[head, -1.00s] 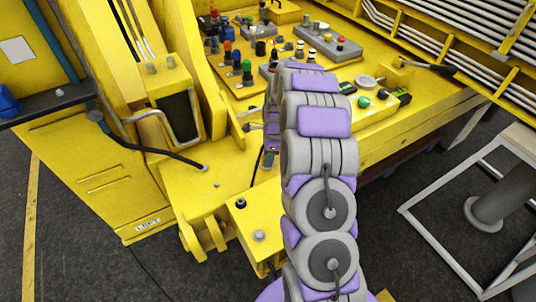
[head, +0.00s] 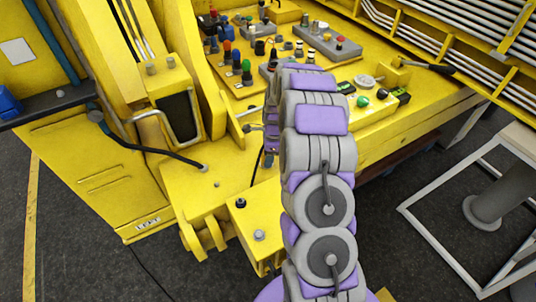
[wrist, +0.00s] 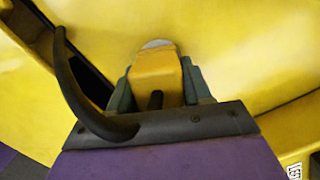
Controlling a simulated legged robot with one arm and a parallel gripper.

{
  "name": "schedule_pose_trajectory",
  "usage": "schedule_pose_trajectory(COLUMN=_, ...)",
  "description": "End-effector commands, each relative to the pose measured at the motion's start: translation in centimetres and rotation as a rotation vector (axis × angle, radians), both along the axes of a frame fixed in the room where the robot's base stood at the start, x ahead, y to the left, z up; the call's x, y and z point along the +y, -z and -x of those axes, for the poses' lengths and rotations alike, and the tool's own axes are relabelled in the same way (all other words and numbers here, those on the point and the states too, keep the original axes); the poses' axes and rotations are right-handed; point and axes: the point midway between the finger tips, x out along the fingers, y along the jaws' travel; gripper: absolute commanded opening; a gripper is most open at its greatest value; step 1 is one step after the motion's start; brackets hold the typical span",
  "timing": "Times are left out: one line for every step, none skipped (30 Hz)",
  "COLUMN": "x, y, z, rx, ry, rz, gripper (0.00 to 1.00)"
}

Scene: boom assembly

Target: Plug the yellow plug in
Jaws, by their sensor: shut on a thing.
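In the wrist view, my gripper (wrist: 158,85) is shut on a yellow plug (wrist: 156,72), with a grey-green finger on each side of it. A pale rounded edge shows at the plug's far end, against a yellow surface. I cannot tell whether the plug touches that surface. A thick black cable (wrist: 72,85) curves up at the left of the gripper. In the head view, my arm hides the plug and most of the gripper; a black cable (head: 256,168) hangs beside the arm. No socket can be made out.
A yellow machine deck (head: 215,185) lies below and left of my arm. Behind it, a panel (head: 245,75) carries several coloured connectors and knobs. A black hose (head: 150,150) runs to the deck. At the right stands a white-framed table (head: 440,240); dark floor is open between.

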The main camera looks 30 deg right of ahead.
Motion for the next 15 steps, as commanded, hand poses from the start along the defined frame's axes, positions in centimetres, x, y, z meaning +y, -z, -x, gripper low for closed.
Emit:
schedule_pose_trajectory(x=-0.01, y=0.07, z=0.00, rx=0.000, ry=0.000, rz=0.000, gripper=0.13)
schedule_pose_trajectory(x=0.00, y=0.11, z=0.00, rx=0.000, ry=0.000, rz=0.000, gripper=0.13)
schedule_pose_trajectory(x=0.00, y=0.19, z=0.00, rx=0.000, ry=0.000, rz=0.000, gripper=0.13)
schedule_pose_trajectory(x=-0.01, y=0.24, z=0.00, rx=0.000, ry=0.000, rz=0.000, gripper=0.13)
schedule_pose_trajectory(x=-0.01, y=0.29, z=0.01, rx=0.000, ry=0.000, rz=0.000, gripper=0.13)
schedule_pose_trajectory(x=-0.01, y=0.36, z=0.01, rx=0.000, ry=0.000, rz=0.000, gripper=0.13)
schedule_pose_trajectory(x=0.00, y=0.41, z=0.01, rx=0.000, ry=0.000, rz=0.000, gripper=0.13)
schedule_pose_trajectory(x=0.00, y=0.48, z=0.02, rx=0.001, ry=0.000, rz=0.000, gripper=0.13)
schedule_pose_trajectory(x=0.00, y=0.54, z=0.01, rx=0.000, ry=0.000, rz=0.000, gripper=0.13)
schedule_pose_trajectory(x=-0.01, y=0.59, z=0.02, rx=0.000, ry=0.000, rz=0.000, gripper=0.13)
schedule_pose_trajectory(x=0.00, y=0.65, z=0.01, rx=0.000, ry=0.000, rz=0.000, gripper=0.13)
schedule_pose_trajectory(x=0.00, y=0.72, z=0.02, rx=0.001, ry=0.000, rz=0.000, gripper=0.13)
schedule_pose_trajectory(x=0.00, y=0.77, z=0.02, rx=0.001, ry=0.000, rz=0.000, gripper=0.13)
schedule_pose_trajectory(x=0.00, y=0.83, z=0.02, rx=0.000, ry=0.000, rz=0.000, gripper=0.13)
schedule_pose_trajectory(x=0.00, y=0.89, z=0.03, rx=0.001, ry=0.000, rz=0.000, gripper=0.13)
